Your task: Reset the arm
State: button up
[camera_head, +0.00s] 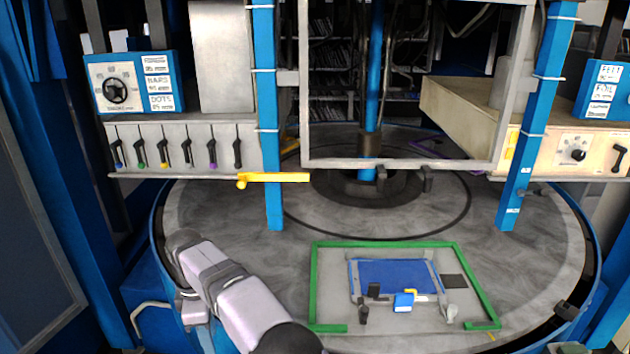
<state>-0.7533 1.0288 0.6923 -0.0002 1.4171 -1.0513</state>
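My arm enters at the lower left as pale links and runs down to a dark joint at the bottom edge, where the frame cuts it off. My gripper is not visible, so I cannot see its fingers or whether it holds anything. To the right of the arm, a green frame (385,244) lies on the round grey table (230,212), open along part of its front side. Inside it lies a blue plate (395,275) with a light rim. A small blue-and-white block (403,302) sits at the plate's front edge.
A lever panel (180,147) and dial box (130,82) stand left. A beige housing (490,110) stands right. Blue posts rise at both sides. The table between arm and posts is clear.

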jog(key=s+d+m+b, duration=0.1)
jog(key=d+m+b, duration=0.2)
jog(key=d+m, duration=1.4)
jog(key=s+d+f+m+b, duration=0.1)
jog(key=s+d+f, duration=0.2)
jog(key=s+d, duration=0.6)
jog(key=s+d+f+m+b, duration=0.1)
jog(key=s+d+f, duration=0.3)
jog(key=s+d, duration=0.6)
jog(key=d+m, duration=0.1)
jog(key=d, duration=0.2)
jog(key=shift+d+m, duration=0.3)
jog(key=shift+d, duration=0.05)
